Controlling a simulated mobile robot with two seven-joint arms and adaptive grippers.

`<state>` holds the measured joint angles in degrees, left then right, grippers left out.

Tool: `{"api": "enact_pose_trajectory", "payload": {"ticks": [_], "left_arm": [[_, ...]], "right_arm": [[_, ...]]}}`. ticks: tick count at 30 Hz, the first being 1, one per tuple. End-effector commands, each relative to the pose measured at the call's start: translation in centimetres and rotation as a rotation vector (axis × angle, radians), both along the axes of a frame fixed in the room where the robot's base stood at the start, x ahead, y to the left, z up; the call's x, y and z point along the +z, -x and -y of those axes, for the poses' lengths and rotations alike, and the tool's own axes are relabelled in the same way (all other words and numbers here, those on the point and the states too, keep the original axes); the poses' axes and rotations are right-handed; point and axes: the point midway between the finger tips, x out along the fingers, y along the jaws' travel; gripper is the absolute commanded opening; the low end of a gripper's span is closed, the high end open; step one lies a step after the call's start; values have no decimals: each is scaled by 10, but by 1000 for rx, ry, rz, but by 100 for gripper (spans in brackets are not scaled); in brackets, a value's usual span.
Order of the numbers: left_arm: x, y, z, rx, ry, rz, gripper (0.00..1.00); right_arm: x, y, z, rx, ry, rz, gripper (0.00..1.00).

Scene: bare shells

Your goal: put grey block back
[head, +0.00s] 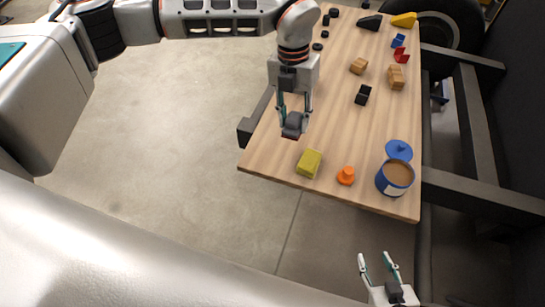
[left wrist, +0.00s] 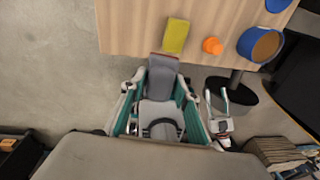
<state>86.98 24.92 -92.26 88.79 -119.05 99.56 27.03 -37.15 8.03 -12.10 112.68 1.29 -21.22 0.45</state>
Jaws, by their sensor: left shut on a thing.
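The grey block (head: 293,124) is held between the fingers of my left gripper (head: 294,117), over the left edge of the wooden table in the head view. In the left wrist view the grey block (left wrist: 163,65) sticks out beyond the fingertips of my left gripper (left wrist: 160,88), its far end close to a yellow-green block (left wrist: 176,35). Whether the grey block touches the table is hard to tell. My right gripper (head: 380,263) is open and empty, below the near edge of the table in the head view.
On the wooden table (head: 330,110) are the yellow-green block (head: 308,163), an orange piece (head: 346,175), a blue tub (head: 394,178) with a blue lid (head: 399,150), a black block (head: 363,94) and tan blocks (head: 397,77). Several small items lie at the far end. The table's middle is mostly clear.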

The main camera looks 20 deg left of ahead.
Motion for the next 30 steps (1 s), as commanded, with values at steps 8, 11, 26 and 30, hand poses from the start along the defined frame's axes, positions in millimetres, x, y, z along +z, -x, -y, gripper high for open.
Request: {"api": "enact_pose_trajectory", "payload": {"ticks": [8, 11, 26, 30], "left_arm": [[8, -23, -59, 63, -89, 69, 11], [2, -24, -63, 69, -96, 72, 11], [-113, -23, -63, 68, -95, 67, 11], [-137, -24, -63, 69, -95, 70, 11]], "right_arm": [[1, -1, 0, 0, 0, 3, 40], [0, -1, 0, 0, 0, 3, 40], [-8, -1, 2, 2, 10, 0, 40], [-10, -2, 3, 2, 14, 1, 40]]}}
